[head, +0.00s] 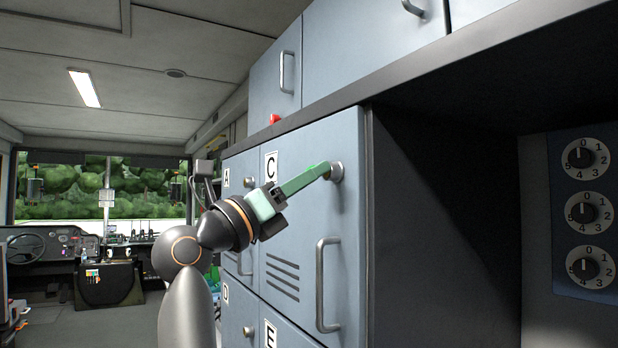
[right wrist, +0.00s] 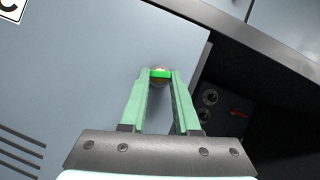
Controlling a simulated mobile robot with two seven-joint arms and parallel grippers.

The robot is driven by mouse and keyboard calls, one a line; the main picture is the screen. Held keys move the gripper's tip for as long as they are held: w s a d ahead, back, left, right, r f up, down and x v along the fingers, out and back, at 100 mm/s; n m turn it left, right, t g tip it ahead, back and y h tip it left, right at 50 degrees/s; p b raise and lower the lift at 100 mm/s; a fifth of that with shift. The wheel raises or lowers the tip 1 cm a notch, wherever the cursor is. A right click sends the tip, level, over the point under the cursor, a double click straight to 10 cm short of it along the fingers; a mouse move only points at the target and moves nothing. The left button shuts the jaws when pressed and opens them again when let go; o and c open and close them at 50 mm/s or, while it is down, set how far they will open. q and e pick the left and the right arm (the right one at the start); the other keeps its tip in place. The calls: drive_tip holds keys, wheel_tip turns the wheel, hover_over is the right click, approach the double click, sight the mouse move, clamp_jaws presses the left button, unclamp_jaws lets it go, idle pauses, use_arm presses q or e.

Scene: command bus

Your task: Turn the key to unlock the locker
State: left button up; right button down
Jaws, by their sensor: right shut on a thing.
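The locker door marked C (head: 300,215) is closed, with a round metal lock (head: 337,172) near its upper right corner. My right gripper (head: 325,168) reaches the lock from the left, and its green fingers are shut on a bright green key. In the right wrist view the key (right wrist: 160,73) shows as a small green bar between the fingertips (right wrist: 160,76), in front of the lock. The key's shaft is hidden, so how deep it sits in the lock cannot be told. My left gripper is not in view.
A vertical metal handle (head: 322,285) stands out from door C below the lock. Locker doors A (head: 232,190) and E (head: 285,328) adjoin it. A dark open recess (head: 440,200) and a panel of dials (head: 588,212) lie to the right. The aisle is open at left.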

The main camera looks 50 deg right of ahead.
drive_tip(key=shift+m, duration=0.3)
drive_tip(key=m+g, duration=0.3)
drive_tip(key=shift+w+m+p, duration=0.15)
drive_tip(key=shift+m+p, duration=0.2)
drive_tip(key=shift+m, duration=0.05)
drive_tip(key=shift+d+m+g+y, duration=0.1)
drive_tip(key=shift+m+g+y, duration=0.2)
drive_tip(key=shift+m+g, duration=0.45)
drive_tip(key=shift+m+g+p, duration=0.25)
drive_tip(key=shift+m+p, duration=0.1)
drive_tip(key=shift+m, duration=0.2)
drive_tip(key=c, duration=0.6)
unclamp_jaws()
drive_tip(key=shift+o, duration=0.2)
drive_tip(key=shift+w+a+p, duration=0.2)
drive_tip(key=shift+w+a, duration=0.05)
drive_tip(key=shift+a, duration=0.45)
drive_tip(key=shift+w+a+p, duration=0.15)
drive_tip(key=shift+w+a, duration=0.1)
drive_tip(key=shift+a, duration=0.4)
